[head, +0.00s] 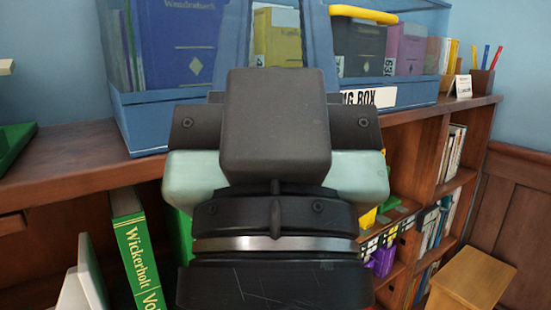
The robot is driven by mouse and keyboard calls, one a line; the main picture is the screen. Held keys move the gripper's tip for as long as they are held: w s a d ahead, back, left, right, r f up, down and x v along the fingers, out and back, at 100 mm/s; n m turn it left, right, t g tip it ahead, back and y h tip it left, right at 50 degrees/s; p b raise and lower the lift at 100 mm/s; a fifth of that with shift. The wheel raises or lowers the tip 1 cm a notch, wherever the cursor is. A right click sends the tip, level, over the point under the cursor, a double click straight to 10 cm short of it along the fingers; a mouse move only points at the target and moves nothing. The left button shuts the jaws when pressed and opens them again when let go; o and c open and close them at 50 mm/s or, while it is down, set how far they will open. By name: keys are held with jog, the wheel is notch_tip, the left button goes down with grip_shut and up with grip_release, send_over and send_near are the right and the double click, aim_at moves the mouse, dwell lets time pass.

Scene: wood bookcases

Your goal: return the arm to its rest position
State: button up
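My gripper (276,35) fills the middle of the head view, seen from behind. Its black wrist with a silver ring is at the bottom. A dark block and two pale teal parts sit above it. Two blue-grey fingers rise past the block with a gap between them, and a yellow book shows through the gap. The gripper looks open and empty, with its fingertips at or beyond the top edge. It points toward the blue box (135,122) on the bookcase top; whether it touches the box cannot be told.
The wooden bookcase top (70,168) runs across the view. The box holds several books and has a yellow handle (362,14). A green tray (14,143) is at left, a pen holder (482,82) at right. A green book (138,250) stands below. A wooden stool (472,278) is lower right.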

notch_tip(320, 180, up, 28)
jog(key=p, duration=2.5)
jog(key=shift+f, duration=0.15)
jog(key=shift+f, duration=0.1)
